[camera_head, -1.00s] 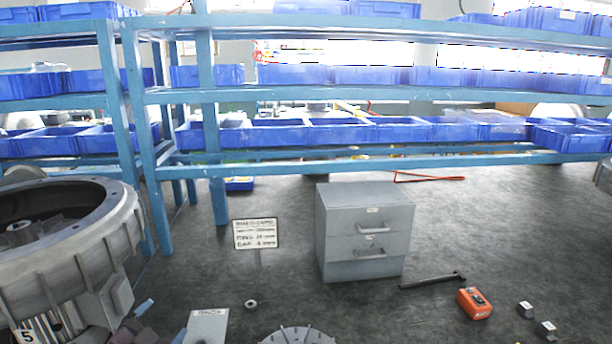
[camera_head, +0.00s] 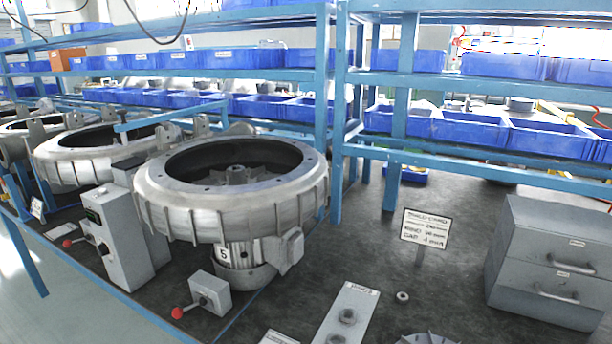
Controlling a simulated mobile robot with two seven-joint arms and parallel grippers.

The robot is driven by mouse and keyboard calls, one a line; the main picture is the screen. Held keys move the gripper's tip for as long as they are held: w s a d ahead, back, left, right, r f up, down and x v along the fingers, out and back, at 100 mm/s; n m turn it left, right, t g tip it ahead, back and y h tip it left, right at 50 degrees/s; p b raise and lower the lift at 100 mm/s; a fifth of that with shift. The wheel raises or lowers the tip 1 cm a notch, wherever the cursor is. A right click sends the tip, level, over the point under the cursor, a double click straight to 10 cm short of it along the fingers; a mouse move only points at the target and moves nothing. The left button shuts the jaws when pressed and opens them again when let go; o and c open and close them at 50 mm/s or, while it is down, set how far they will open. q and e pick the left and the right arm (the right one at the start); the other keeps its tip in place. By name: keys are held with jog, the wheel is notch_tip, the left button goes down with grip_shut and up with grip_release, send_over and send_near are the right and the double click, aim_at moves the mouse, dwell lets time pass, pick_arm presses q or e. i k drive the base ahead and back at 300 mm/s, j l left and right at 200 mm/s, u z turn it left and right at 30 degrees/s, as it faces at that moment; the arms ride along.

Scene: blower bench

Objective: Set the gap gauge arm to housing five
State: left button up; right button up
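Housing five (camera_head: 235,205) is a big round grey ribbed housing at left of centre, open at the top, with a hub inside. A "5" plate (camera_head: 223,254) is on its base. A small grey box (camera_head: 210,293) with a red-knobbed lever (camera_head: 178,313) stands in front of it. A tall grey box (camera_head: 118,240) with a small display and a dark knob stands at its left. A blue horizontal bar (camera_head: 172,116) stands behind, between this housing and the one to its left; I cannot tell whether it is the gap gauge arm. Neither gripper is in view.
More round housings (camera_head: 65,160) stand in a row at the left. A sign (camera_head: 425,228) mentions a gap; its text is hard to read. A grey drawer cabinet (camera_head: 550,262) is at right. A labelled plate (camera_head: 346,315) and a small ring (camera_head: 402,297) lie in front. Blue shelves (camera_head: 337,120) run behind.

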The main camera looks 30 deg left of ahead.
aim_at(124, 126)
jog(key=u, duration=0.95)
